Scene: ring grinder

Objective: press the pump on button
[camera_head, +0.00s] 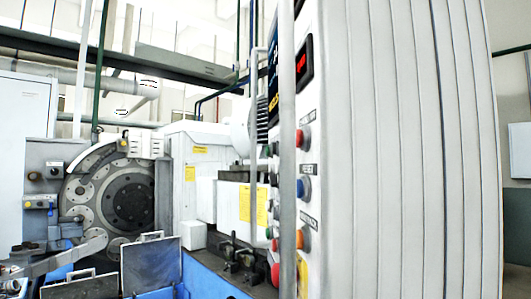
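A control panel (311,110) stands right of centre, seen at a steep angle. Its near column has a red button (302,138) at the top, a blue button (303,187) below it and an orange button (303,238) lower down. Smaller, partly hidden buttons sit further left, and a larger red one (275,275) is near the bottom. Small labels are beside the buttons, but I cannot read them, so I cannot tell which is the pump on button. Neither of my grippers shows in this view.
A grey vertical bar (287,120) stands in front of the panel and hides part of it. A ribbed light-grey cover (400,150) fills the right. The grinder's large round wheel (130,202) and open grey metal boxes (150,264) are at the left.

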